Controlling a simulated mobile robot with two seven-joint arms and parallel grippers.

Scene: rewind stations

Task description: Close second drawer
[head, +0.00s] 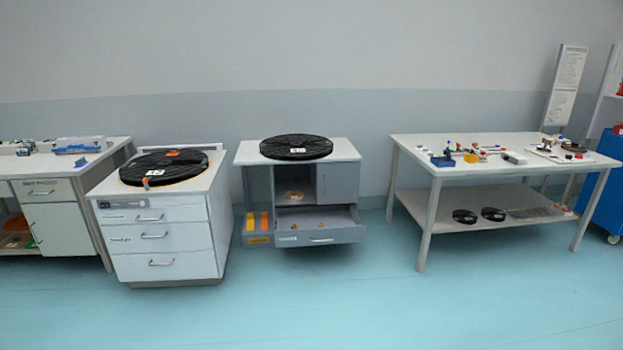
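A grey cabinet (346,150) stands against the wall in the middle of the head view. Its low drawer (345,236) is pulled out and shows a few small orange-brown items inside. To its left is a white cabinet (217,214) with three handled drawers stacked on its front. Its top drawer (175,215), middle drawer (185,237) and bottom drawer (190,262) all look flush and shut. I cannot tell from the view which drawer counts as the second. Neither of my grippers shows.
Black reels lie on the white cabinet (165,167) and the grey cabinet (296,147). A bench (60,158) stands at the left. A table (412,148) with small parts stands at the right, beside a blue cabinet (606,180). The floor (330,300) in front is clear.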

